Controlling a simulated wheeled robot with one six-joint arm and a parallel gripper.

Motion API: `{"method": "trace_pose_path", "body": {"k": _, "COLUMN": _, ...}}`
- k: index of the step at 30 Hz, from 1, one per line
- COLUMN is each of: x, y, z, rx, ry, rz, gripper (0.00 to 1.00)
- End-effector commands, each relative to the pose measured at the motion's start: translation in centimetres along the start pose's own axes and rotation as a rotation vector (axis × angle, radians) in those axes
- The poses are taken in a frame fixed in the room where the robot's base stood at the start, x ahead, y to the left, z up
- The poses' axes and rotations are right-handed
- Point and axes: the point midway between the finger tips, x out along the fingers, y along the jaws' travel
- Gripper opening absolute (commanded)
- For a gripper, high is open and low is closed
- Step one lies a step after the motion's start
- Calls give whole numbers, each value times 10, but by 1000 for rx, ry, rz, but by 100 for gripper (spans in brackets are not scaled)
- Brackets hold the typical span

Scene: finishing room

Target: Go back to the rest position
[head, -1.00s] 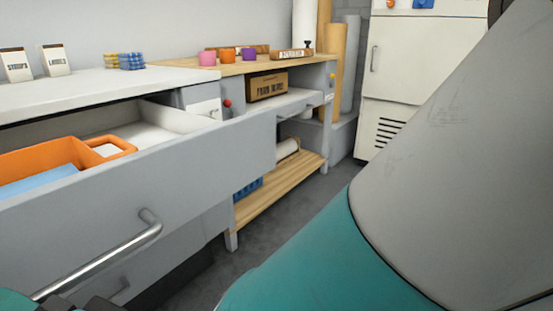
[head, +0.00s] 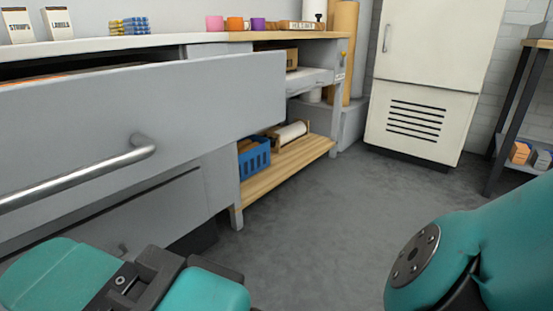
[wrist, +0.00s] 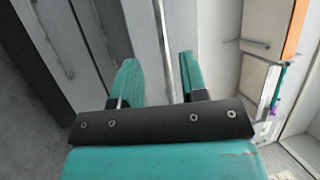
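My gripper (wrist: 158,62) shows in the wrist view with its two teal fingers apart and nothing held between them. A thin upright metal bar runs behind the gap between the fingers; I cannot tell how far away it is. In the head view, teal and dark parts of my arm's end are at the bottom left, below the long metal handle (head: 75,178) of the open grey drawer (head: 190,110), apart from it in the picture. Another teal part of my arm is at the lower right.
A wooden-shelf bench (head: 290,165) holds a blue crate (head: 254,158) and a paper roll. A white cabinet (head: 425,75) stands behind. The grey floor (head: 320,215) between is clear.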

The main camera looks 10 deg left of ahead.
Motion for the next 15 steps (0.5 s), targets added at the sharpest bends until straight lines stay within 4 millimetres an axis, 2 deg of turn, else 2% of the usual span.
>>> {"method": "trace_pose_path", "body": {"k": 5, "x": -1, "y": -11, "z": -10, "rx": -66, "ry": -24, "rz": 38, "gripper": 40}}
{"method": "trace_pose_path", "body": {"k": 8, "x": -6, "y": -23, "z": -28, "rx": -194, "ry": -76, "rz": 129, "gripper": 40}}
{"method": "trace_pose_path", "body": {"k": 11, "x": -22, "y": -32, "z": -54, "rx": -358, "ry": -147, "rz": 280, "gripper": 40}}
{"method": "trace_pose_path", "body": {"k": 15, "x": -66, "y": -38, "z": -95, "rx": -543, "ry": -255, "rz": 549, "gripper": 40}}
